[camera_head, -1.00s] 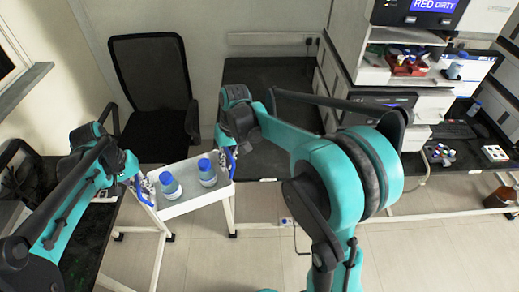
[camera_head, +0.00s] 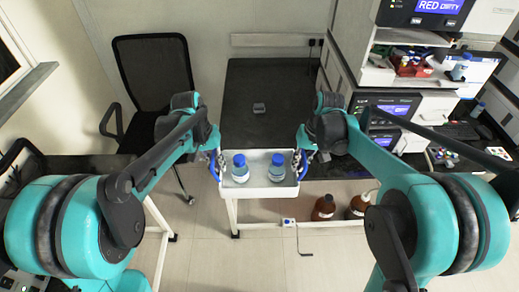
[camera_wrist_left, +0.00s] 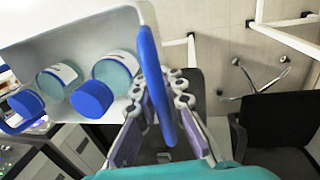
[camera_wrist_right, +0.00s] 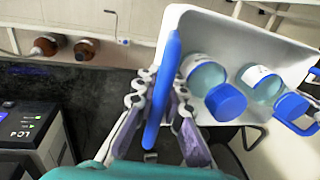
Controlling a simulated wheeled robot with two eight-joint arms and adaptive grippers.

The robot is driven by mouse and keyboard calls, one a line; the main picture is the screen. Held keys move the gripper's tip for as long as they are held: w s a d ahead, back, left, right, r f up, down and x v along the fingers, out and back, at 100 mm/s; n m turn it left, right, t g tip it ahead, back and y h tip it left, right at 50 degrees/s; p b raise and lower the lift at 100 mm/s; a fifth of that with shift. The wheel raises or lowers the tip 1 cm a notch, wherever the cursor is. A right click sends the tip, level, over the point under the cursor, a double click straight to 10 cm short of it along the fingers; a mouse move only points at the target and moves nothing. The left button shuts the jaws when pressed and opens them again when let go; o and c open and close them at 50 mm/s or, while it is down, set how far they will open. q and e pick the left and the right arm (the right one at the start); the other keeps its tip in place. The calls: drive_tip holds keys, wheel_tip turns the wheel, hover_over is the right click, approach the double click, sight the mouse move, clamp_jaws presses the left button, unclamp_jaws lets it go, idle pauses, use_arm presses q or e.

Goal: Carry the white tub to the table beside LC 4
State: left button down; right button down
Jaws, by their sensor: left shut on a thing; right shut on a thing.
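The white tub (camera_head: 262,190) with blue handles is held level between my two grippers at the near edge of the black table (camera_head: 262,92). Two blue-capped bottles, a left one (camera_head: 240,168) and a right one (camera_head: 277,168), stand in it. My left gripper (camera_head: 214,160) is shut on the tub's left handle (camera_wrist_left: 158,85). My right gripper (camera_head: 304,155) is shut on its right handle (camera_wrist_right: 163,90). Whether the tub touches the table is unclear.
The black table is mostly clear, with a small dark object (camera_head: 259,108) on it. A black chair (camera_head: 152,80) stands to its left. Instruments (camera_head: 390,115) stand to its right. Brown bottles (camera_head: 323,207) are low beneath the bench.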

use_arm(q)
drive_tip(key=shift+d, duration=0.3)
use_arm(e)
drive_tip(key=shift+a, duration=0.35)
